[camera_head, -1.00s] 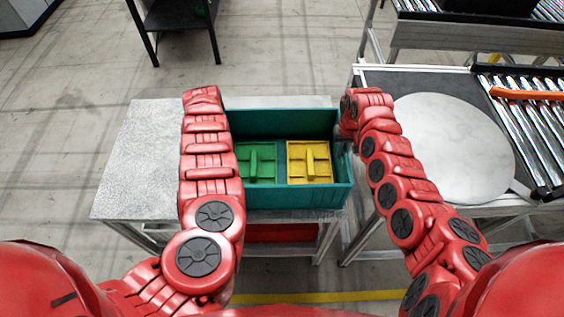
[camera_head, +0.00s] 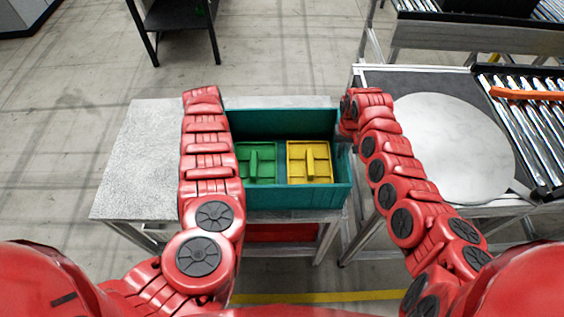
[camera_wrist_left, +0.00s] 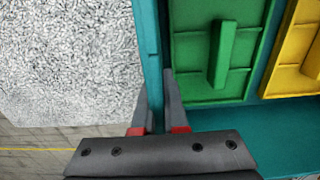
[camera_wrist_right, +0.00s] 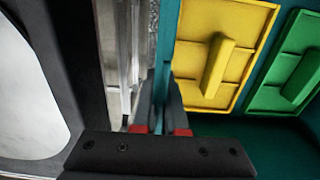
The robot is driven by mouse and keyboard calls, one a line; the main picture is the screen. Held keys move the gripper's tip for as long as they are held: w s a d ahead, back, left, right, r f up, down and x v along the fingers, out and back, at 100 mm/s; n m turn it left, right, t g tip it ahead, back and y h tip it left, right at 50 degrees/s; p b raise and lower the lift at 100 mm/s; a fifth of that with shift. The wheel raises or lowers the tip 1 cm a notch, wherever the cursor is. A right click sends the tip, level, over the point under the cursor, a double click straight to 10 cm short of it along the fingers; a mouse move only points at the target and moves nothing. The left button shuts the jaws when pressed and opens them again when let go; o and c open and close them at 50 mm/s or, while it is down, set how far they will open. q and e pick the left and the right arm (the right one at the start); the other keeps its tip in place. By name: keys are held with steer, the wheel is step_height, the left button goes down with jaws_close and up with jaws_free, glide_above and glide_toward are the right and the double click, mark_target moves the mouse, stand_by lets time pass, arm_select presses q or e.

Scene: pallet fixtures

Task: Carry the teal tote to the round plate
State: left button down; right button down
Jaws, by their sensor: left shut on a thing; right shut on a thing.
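The teal tote (camera_head: 295,198) is at the right end of the grey speckled table, and I cannot tell whether it touches the tabletop. It holds a green part (camera_head: 262,162) and a yellow part (camera_head: 309,163), side by side. My left gripper (camera_wrist_left: 154,98) is shut on the tote's left wall, with one finger on each side. My right gripper (camera_wrist_right: 160,98) is shut on the tote's right wall; in the head view (camera_head: 347,125) it is partly hidden by my arm. The round plate (camera_head: 455,150) is pale and empty, right of the tote and my right arm.
The speckled table (camera_head: 140,165) has clear room left of the tote. The round plate lies on a dark-topped stand (camera_head: 415,78), separated from the table by a narrow gap. A roller conveyor (camera_head: 530,120) with an orange bar (camera_head: 525,94) adjoins the stand on the right.

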arm_select(q)
steer(key=shift+r, duration=0.1)
arm_select(e)
steer(key=shift+w+r, duration=0.1)
